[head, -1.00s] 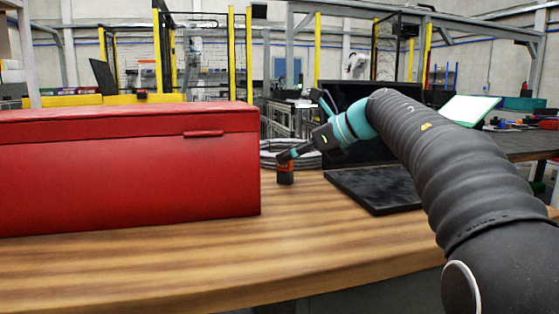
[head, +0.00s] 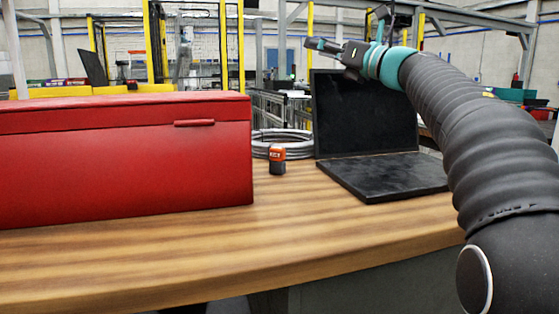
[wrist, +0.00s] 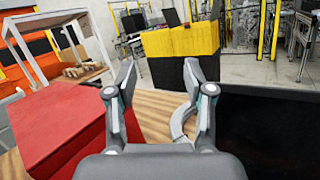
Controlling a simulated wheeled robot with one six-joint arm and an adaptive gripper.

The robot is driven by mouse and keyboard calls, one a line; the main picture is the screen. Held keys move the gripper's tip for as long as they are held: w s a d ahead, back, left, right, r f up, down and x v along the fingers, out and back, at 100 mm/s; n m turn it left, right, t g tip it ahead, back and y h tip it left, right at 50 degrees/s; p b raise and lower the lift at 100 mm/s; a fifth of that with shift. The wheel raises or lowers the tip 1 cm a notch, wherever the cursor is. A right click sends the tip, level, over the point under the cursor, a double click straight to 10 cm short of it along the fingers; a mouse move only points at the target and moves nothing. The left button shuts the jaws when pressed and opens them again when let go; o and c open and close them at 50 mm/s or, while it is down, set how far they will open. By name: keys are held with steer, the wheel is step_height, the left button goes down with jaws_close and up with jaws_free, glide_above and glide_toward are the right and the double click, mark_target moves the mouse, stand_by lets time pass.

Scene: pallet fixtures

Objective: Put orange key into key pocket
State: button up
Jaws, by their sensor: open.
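A small upright block (head: 277,160) with an orange top and a dark lower half stands on the wooden table, just right of the red box. Pale lettering shows on its orange part. I cannot tell whether this is the orange key seated in a dark key pocket or one single piece. My gripper (head: 310,43) is high above the table, up and to the right of the block, well apart from it. In the wrist view my gripper (wrist: 159,75) has its two fingers spread, with nothing between them. The block is not visible in the wrist view.
A large red box (head: 130,160) fills the left of the table (head: 230,255). A black open laptop-like case (head: 385,176) lies at the right. A coiled grey hose (head: 285,137) lies behind the block. The table front is clear.

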steer(key=w+d+r+m+t+h, duration=0.2)
steer(key=d+r+m+t+h, duration=0.2)
steer(key=d+m+t+h, duration=0.25)
steer(key=w+d+r+m+t+h, duration=0.2)
steer(key=d+r+m+t+h, duration=0.25)
steer(key=d+m, duration=0.4)
steer(key=d+f+m+g+h, duration=0.2)
steer(key=d+f+m+h, duration=0.15)
steer(key=m+h, duration=0.5)
steer(key=m+g+y, duration=0.8)
steer(key=g+y, duration=0.6)
steer(key=g, duration=0.4)
glide_toward(279, 148)
steer(key=b+x, duration=0.1)
steer(key=x, duration=0.9)
steer(key=shift+w+a+f, duration=0.15)
steer(key=shift+w+a, duration=0.05)
